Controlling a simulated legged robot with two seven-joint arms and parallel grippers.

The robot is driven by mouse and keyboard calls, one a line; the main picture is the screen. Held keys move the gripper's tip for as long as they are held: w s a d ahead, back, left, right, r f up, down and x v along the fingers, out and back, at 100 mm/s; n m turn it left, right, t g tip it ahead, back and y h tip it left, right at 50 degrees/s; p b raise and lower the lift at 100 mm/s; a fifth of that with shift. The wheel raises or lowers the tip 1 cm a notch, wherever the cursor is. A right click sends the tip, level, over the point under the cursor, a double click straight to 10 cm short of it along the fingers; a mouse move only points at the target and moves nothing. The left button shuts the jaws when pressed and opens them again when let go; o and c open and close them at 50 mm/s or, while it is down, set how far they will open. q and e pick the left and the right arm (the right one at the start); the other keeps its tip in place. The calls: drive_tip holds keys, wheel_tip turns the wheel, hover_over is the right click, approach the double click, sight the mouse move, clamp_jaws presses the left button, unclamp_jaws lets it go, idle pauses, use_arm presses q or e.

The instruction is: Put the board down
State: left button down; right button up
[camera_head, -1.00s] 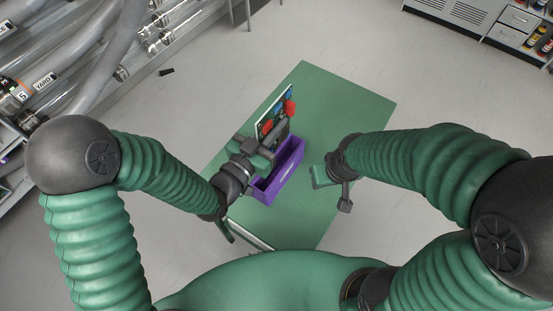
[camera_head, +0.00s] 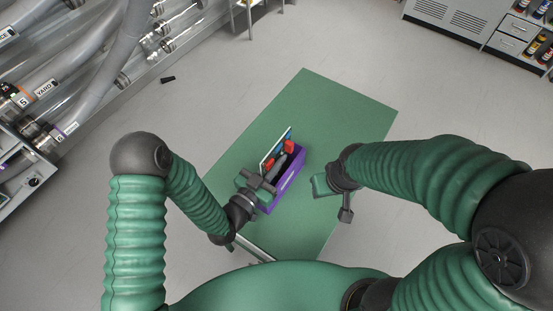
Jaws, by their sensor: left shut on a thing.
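The board (camera_head: 268,160) is a thin upright panel with a light edge and red parts on its face. It stands at the left side of a purple bin (camera_head: 290,179) on the green table; I cannot tell whether its lower edge is inside the bin. My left gripper (camera_head: 272,172) is shut on the board at its near end, and the fingers cover part of it. My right gripper (camera_head: 332,188) is to the right of the bin, apart from it, with its jaws spread and nothing between them.
The green table (camera_head: 325,115) is bare behind and to the right of the bin. Clear tubes (camera_head: 90,60) and grey hoses fill the upper left. Grey cabinets (camera_head: 455,22) stand at the upper right. A small black object (camera_head: 167,79) lies on the floor.

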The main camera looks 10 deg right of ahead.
use_arm(q)
drive_tip(key=shift+f, duration=0.1)
drive_tip(key=c, duration=1.5)
unclamp_jaws()
drive_tip(key=shift+d, duration=0.1)
drive_tip(key=shift+c, duration=0.2)
drive_tip(key=b+v, duration=0.1)
drive_tip(key=v, duration=1.1)
drive_tip(key=shift+r, duration=0.2)
